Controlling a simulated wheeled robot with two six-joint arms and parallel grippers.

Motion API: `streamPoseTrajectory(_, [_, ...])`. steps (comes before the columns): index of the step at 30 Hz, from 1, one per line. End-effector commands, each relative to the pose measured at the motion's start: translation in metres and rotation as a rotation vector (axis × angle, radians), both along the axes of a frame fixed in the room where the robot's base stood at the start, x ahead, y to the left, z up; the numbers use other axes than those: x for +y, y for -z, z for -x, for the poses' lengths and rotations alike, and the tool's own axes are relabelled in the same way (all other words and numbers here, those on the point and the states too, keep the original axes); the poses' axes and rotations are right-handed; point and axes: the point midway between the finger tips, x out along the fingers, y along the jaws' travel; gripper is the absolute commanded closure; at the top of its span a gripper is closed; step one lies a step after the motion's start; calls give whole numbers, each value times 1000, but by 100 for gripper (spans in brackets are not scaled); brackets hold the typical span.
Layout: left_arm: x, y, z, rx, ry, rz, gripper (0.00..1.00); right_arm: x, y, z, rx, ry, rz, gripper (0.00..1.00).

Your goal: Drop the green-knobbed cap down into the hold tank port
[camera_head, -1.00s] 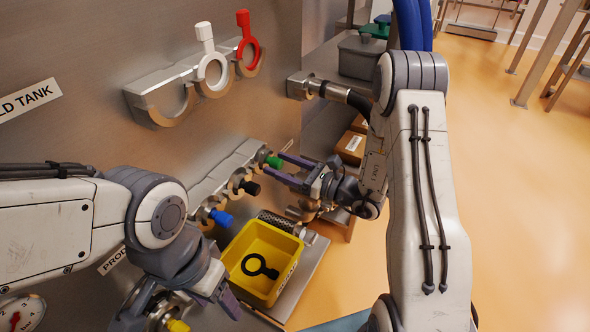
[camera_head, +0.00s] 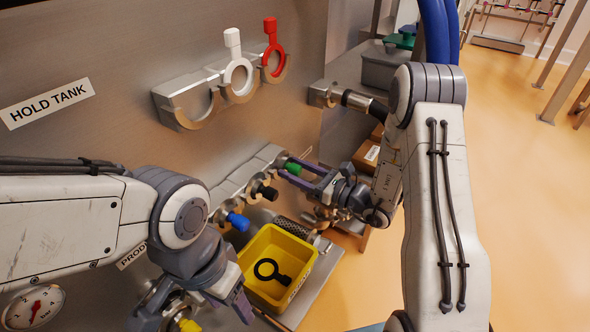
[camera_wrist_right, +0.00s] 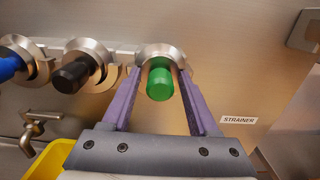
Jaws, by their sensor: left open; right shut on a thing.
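The green-knobbed cap (camera_head: 292,168) is at the right end of the row of caps on the steel wall rack. In the right wrist view its green knob (camera_wrist_right: 160,83) points toward me, with its metal disc behind it at the rack. My right gripper (camera_head: 285,166) is shut on this cap, one purple finger on each side, in the wrist view too (camera_wrist_right: 159,80). My left gripper (camera_head: 238,304) is open at the lower left, left of the yellow bin. A HOLD TANK label (camera_head: 48,103) is on the wall at upper left. I cannot make out the tank's port.
Black-knobbed (camera_head: 268,191) and blue-knobbed (camera_head: 238,221) caps sit left of the green one. A yellow bin (camera_head: 303,247) holding a black ring stands below. White (camera_head: 233,40) and red (camera_head: 271,27) ring clamps hang above. A pressure gauge (camera_head: 35,306) is at lower left.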

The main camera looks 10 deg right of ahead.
Motion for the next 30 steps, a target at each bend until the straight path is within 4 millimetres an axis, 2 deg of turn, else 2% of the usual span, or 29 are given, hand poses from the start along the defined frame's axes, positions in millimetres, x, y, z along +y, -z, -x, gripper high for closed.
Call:
streamPoseTrajectory(21, [0, -39, 0, 0, 0, 0, 40, 0, -49, 0, -3, 0, -1, 100])
streamPoseTrajectory(26, [0, -40, 0, 0, 0, 0, 40, -1, -51, 1, -2, 1, -1, 100])
streamPoseTrajectory(30, [0, -38, 0, 0, 0, 0, 40, -12, -50, 9, -1, 4, -1, 100])
